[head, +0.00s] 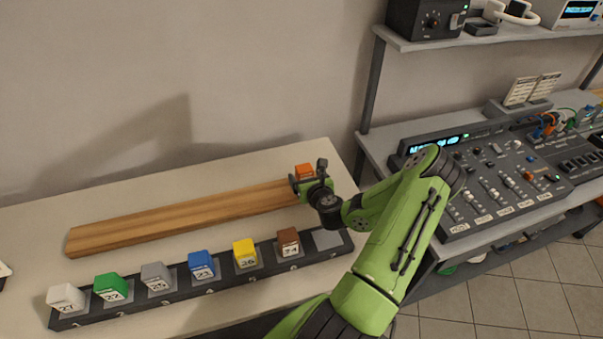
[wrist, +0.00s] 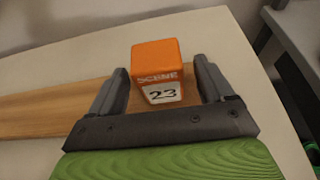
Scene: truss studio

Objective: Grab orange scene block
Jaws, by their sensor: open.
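The orange scene block (head: 304,171) sits at the right end of a wooden board on the table, mostly hidden by my gripper in the head view. In the wrist view the orange block (wrist: 157,70) stands upright, with "SCENE" and "23" on its near face. My gripper (head: 308,182) is open. In the wrist view its two fingers (wrist: 160,82) lie to the left and right of the block, with a small gap on each side. The block's top extends past the fingertips.
A dark rack (head: 130,314) in front holds several numbered blocks, including a brown block (head: 288,242) and a yellow block (head: 245,253). Its right-end slot (head: 327,239) is empty. The wooden board (head: 180,217) is otherwise bare. A mixing console (head: 490,185) and shelf (head: 490,37) stand at right.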

